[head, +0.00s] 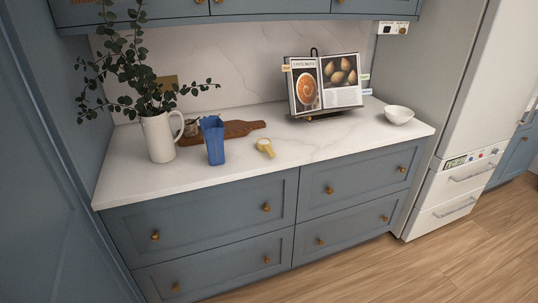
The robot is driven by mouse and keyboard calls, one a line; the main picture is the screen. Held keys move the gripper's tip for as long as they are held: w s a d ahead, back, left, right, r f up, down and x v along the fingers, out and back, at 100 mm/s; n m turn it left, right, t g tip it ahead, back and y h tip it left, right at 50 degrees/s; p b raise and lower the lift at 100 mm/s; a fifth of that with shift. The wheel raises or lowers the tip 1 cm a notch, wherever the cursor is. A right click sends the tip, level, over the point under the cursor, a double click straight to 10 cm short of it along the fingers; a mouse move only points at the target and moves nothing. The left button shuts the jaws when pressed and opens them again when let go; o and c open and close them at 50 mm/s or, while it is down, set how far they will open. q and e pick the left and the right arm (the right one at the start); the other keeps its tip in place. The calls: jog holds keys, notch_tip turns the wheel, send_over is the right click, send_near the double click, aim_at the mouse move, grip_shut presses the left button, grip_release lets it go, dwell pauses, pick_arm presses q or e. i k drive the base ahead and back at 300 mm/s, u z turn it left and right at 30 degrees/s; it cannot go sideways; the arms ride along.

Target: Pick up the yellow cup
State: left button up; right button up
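A small yellow cup (265,147) sits on the white marble counter, right of the blue container and in front of the wooden board. It looks tilted or lying over, with a handle-like part toward the lower right; its exact pose is too small to tell. Neither of my grippers is in the head view.
On the white counter (330,150) stand a white pitcher with leafy branches (160,138), a blue container (213,142), a wooden board (235,129), a cookbook on a stand (325,85) and a white bowl (398,115). Blue drawers (230,220) lie below. The counter's front right is clear.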

aim_at(263, 143)
jog(key=z, duration=0.8)
jog(key=i, duration=1.55)
jog(key=u, duration=0.45)
